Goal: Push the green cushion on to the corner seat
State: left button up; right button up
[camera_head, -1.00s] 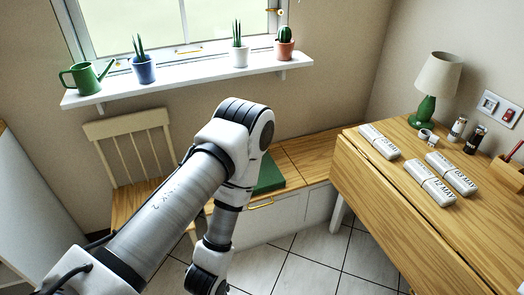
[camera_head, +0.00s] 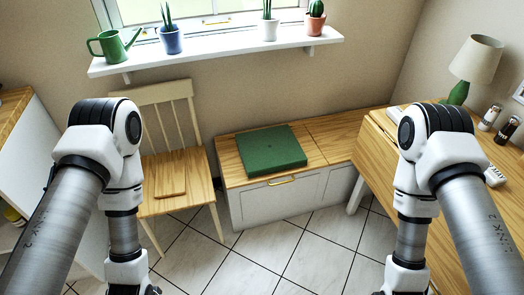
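The green cushion (camera_head: 271,150) is a flat square pad. It lies on the left part of the wooden bench seat (camera_head: 331,132) below the window, close to the front edge above a brass handle. The bench runs right to the corner, where the table partly hides it. My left arm stands at the left, in front of the chair, and my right arm stands at the right, in front of the table. Both arms point down and both grippers are below the bottom edge of the picture. Neither arm touches the cushion.
A wooden chair (camera_head: 176,178) stands left of the bench. A wooden table (camera_head: 377,144) with a lamp (camera_head: 474,62) stands at the right. A window shelf (camera_head: 222,47) holds a watering can and potted plants. Tiled floor (camera_head: 250,258) is clear between my arms.

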aim_at(267, 150)
jog(key=i+l, duration=0.15)
jog(key=i, duration=0.5)
jog(key=i+l+u, duration=0.15)
jog(key=i, duration=0.55)
jog(key=u, duration=1.5)
